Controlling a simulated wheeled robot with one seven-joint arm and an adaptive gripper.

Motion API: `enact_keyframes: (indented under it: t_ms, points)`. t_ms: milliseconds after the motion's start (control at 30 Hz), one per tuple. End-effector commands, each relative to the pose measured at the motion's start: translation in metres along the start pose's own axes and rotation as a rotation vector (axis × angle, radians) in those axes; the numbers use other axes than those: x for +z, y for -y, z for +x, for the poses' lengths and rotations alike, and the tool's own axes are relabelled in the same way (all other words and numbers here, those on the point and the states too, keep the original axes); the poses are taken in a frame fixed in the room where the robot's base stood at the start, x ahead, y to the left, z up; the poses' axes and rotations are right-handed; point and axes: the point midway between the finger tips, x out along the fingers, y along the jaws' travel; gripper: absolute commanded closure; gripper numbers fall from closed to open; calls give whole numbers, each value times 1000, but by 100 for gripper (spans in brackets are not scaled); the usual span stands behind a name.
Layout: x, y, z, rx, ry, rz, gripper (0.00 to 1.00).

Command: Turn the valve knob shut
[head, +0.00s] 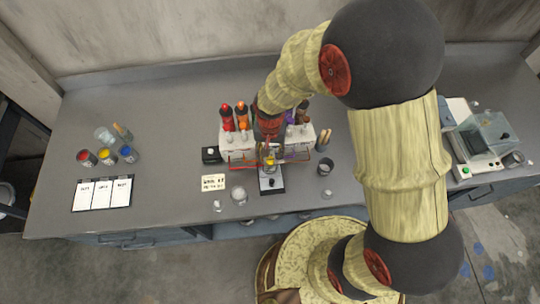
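A pale dispenser stand (234,142) near the middle of the bench holds a row of colored bottles, including a red bottle (227,118) and an orange bottle (242,116). Small pale fittings show below the bottles. I cannot make out which one is the valve knob. My arm reaches down in front of the stand's middle and hides part of it. My gripper (268,149) is at the front of the stand, above a small scale (271,182). Its fingers are too small and overlapped to tell open from shut, or whether they touch a knob.
A small black box (211,155) and label card (213,183) lie left of the stand. A dark cup (325,167) and brush holder (322,140) stand right. Paint cans (106,156) and a chart (102,193) are far left, a machine (481,140) far right. The left-centre bench is clear.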

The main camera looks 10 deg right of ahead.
Motion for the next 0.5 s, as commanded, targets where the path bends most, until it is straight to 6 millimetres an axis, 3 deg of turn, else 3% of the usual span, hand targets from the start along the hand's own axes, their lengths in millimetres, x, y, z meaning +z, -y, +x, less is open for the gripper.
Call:
enact_keyframes:
  t_ms: [300, 500]
  points:
    - [-1, 1, -64, -2, -4, 0, 60]
    - [-1, 0, -85, -1, -1, 0, 60]
